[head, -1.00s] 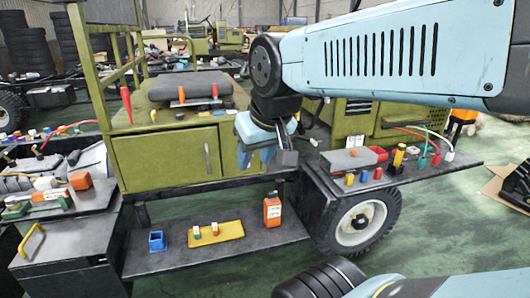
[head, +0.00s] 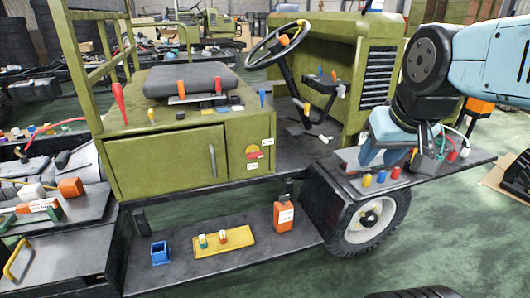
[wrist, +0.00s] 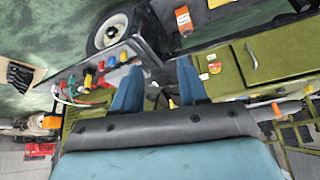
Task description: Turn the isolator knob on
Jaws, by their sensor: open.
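The isolator knob (head: 252,152) is a small red piece on a yellow round plate, on the front of the green cabinet right of its door. White labels sit above and below it. It also shows in the wrist view (wrist: 214,68), right of my fingers. Its exact angle is too small to tell. My gripper (head: 382,158) is to the right of the knob, well apart from it, above the side shelf over the wheel. In the wrist view its two blue fingers (wrist: 157,78) are spread apart with nothing held between them.
The dark side shelf (head: 445,170) carries several coloured pieces and cables close to my gripper. The steering wheel (head: 280,44) and levers stand behind. A lower step (head: 180,265) holds a yellow tray (head: 223,240), a blue box (head: 160,252) and an orange bottle (head: 284,214).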

